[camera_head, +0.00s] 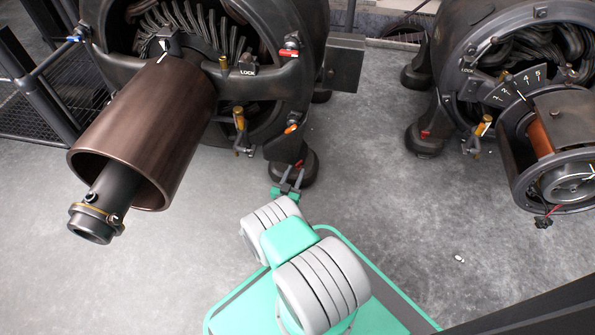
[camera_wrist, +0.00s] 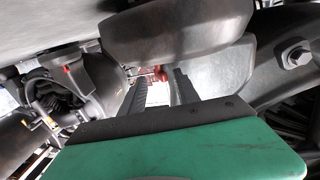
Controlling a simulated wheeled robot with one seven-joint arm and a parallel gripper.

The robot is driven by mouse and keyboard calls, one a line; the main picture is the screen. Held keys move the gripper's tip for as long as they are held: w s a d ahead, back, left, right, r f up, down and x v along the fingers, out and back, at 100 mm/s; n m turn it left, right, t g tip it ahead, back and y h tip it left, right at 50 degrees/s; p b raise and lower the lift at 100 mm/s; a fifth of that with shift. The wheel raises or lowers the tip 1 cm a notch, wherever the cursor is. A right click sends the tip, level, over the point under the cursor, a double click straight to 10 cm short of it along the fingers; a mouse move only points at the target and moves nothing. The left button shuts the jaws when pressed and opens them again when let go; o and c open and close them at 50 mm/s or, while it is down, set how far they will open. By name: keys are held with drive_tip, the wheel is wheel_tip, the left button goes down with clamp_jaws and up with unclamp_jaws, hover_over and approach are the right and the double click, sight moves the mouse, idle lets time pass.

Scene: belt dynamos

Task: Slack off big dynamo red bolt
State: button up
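The big dynamo (camera_head: 225,75) stands at the left in the head view, with a wide brown belt drum in front. A small red bolt (camera_head: 299,163) shows low on its frame, just above a round dark foot (camera_head: 297,172). My gripper (camera_head: 289,177) is at this foot, its two fingers apart. In the wrist view the red bolt (camera_wrist: 158,74) shows beyond and between the fingertips (camera_wrist: 160,79). The fingers look open with nothing held. The wrist view does not clearly show whether they touch the bolt.
A second dynamo (camera_head: 510,70) stands at the right, with a red bolt (camera_head: 424,135) at its foot and a numbered scale. Yellow-handled parts (camera_head: 239,122) and LOCK labels are on the big dynamo. Clear concrete floor (camera_head: 375,190) lies between the machines. Dark railing (camera_head: 40,85) is at far left.

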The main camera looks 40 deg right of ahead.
sight(299, 165)
drive_tip(key=shift+x, duration=1.25)
drive_tip(key=shift+s, duration=0.1)
clamp_jaws()
